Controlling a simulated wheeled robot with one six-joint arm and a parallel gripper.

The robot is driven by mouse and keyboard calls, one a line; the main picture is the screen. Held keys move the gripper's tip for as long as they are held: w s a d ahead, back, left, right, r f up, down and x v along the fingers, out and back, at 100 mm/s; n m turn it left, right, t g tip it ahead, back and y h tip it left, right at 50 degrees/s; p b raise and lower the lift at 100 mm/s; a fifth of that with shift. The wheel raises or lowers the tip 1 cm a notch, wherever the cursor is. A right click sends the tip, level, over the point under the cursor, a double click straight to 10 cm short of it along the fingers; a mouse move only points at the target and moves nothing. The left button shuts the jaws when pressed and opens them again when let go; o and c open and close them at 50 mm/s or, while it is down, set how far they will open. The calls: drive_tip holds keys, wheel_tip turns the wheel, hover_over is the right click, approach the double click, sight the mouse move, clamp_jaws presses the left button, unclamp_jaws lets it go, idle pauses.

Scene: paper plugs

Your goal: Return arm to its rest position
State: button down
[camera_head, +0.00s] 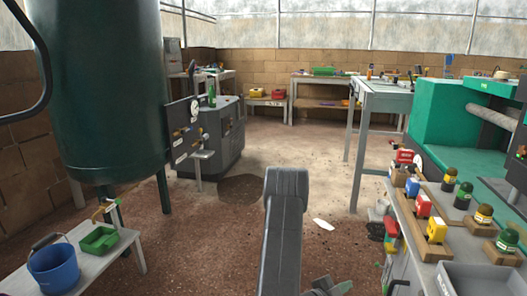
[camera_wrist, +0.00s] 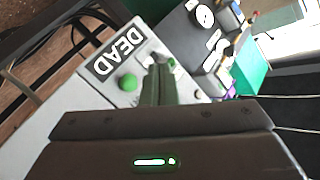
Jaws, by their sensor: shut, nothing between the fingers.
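My arm (camera_head: 285,215) rises as a grey link in the lower middle of the head view. Its lower part runs out of the bottom edge. In the wrist view, my gripper (camera_wrist: 158,65) points away from the camera with its two fingers together and nothing visible between them. I cannot tell whether the fingertips touch the panel.
A green tank (camera_head: 100,90) stands at left, behind a bench with a blue bucket (camera_head: 54,268) and green tray (camera_head: 99,239). At right, a workbench holds coloured blocks (camera_head: 436,229) and a green machine (camera_head: 446,125). The floor (camera_head: 265,150) between is mostly open.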

drive_tip(key=d+b, duration=0.1)
drive_tip(key=d, duration=0.1)
drive_tip(key=s+d+b, duration=0.1)
drive_tip(key=d, duration=0.2)
drive_tip(key=shift+s+f, duration=0.1)
drive_tip(key=shift+f, duration=0.1)
drive_tip(key=shift+b, duration=0.4)
drive_tip(key=r+p, duration=0.1)
drive_tip(key=p, duration=0.1)
drive_tip(key=shift+p, duration=0.4)
drive_tip(key=shift+p, duration=0.8)
